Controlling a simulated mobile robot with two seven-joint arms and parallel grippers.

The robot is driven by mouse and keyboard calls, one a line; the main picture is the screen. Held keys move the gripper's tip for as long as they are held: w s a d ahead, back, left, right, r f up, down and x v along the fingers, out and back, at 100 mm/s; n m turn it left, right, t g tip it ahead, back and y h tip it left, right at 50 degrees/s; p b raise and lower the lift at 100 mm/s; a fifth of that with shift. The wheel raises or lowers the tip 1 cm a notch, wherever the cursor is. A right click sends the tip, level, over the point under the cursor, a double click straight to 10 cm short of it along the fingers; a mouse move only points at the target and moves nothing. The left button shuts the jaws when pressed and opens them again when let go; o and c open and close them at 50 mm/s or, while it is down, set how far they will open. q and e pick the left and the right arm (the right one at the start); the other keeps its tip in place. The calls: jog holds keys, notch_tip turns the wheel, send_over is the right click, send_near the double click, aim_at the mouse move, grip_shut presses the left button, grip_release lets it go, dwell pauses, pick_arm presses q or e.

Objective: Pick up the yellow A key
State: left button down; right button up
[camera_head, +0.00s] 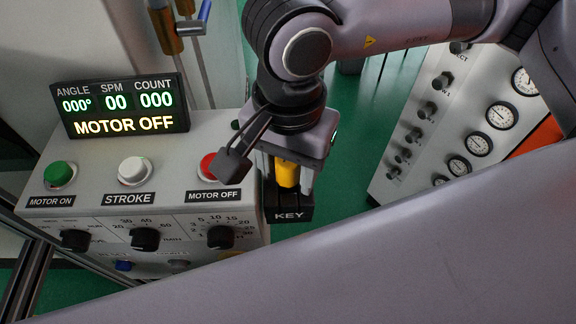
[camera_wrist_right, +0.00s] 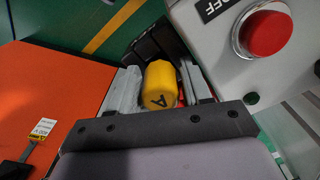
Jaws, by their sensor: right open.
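The yellow A key (camera_head: 287,174) is a yellow cylinder standing at a black holder labelled KEY (camera_head: 289,214), beside the control console. In the right wrist view the yellow key (camera_wrist_right: 160,84) shows a black letter A on its end. My right gripper (camera_head: 289,183) is over the key, pointing down. Its two fingers (camera_wrist_right: 161,88) are open, one on each side of the key. Whether either finger touches it I cannot tell. The key's upper part is hidden by the gripper in the head view. My left gripper is not in view.
The console (camera_head: 110,206) stands close left of my right gripper, with a red MOTOR OFF button (camera_head: 208,167), also red in the wrist view (camera_wrist_right: 265,33). A panel with gauges (camera_head: 502,115) is at the right. Green floor (camera_head: 350,130) lies between them.

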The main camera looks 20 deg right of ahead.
jog(key=shift+c, duration=0.3)
jog(key=c, duration=0.8)
jog(key=shift+r, duration=0.15)
notch_tip(320, 180, up, 25)
jog(key=p, duration=0.4)
jog(key=shift+r, duration=0.15)
dwell(0.3)
